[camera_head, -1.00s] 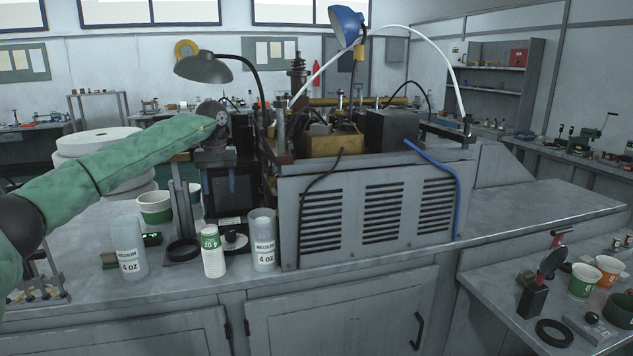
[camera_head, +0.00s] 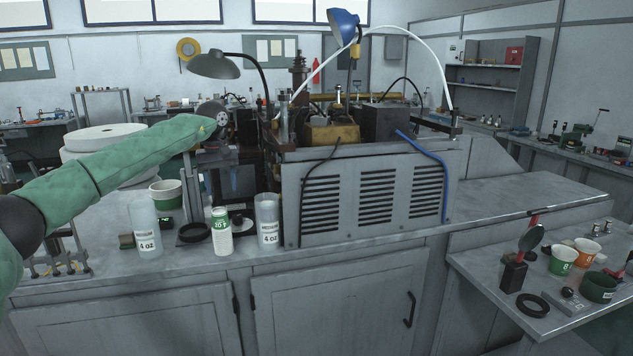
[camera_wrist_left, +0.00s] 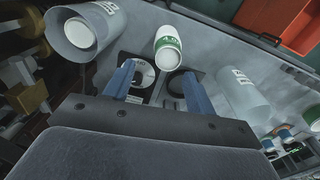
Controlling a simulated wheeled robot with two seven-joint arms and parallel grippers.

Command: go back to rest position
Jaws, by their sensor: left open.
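My left arm in its green sleeve reaches in from the left in the head view. My left gripper (camera_head: 225,182) hangs beyond the row of cups, partly lost against the dark machine. In the left wrist view the gripper (camera_wrist_left: 157,72) has its two blue fingers spread wide with nothing between them. Beyond the fingertips are a white-and-green cup stack (camera_head: 221,232), a black ring (camera_head: 194,232) and a black-and-white disc (camera_wrist_left: 143,74). Clear 4 oz cup holders (camera_head: 144,226) and (camera_head: 267,222) stand on either side. My right gripper is not in view.
A large grey machine (camera_head: 375,195) with vents fills the middle of the bench. A green-and-white tub (camera_head: 167,195) and white paper rolls (camera_head: 105,140) stand behind the cups. A lower side table (camera_head: 480,268) at right holds cups and a ring. The bench's right end is clear.

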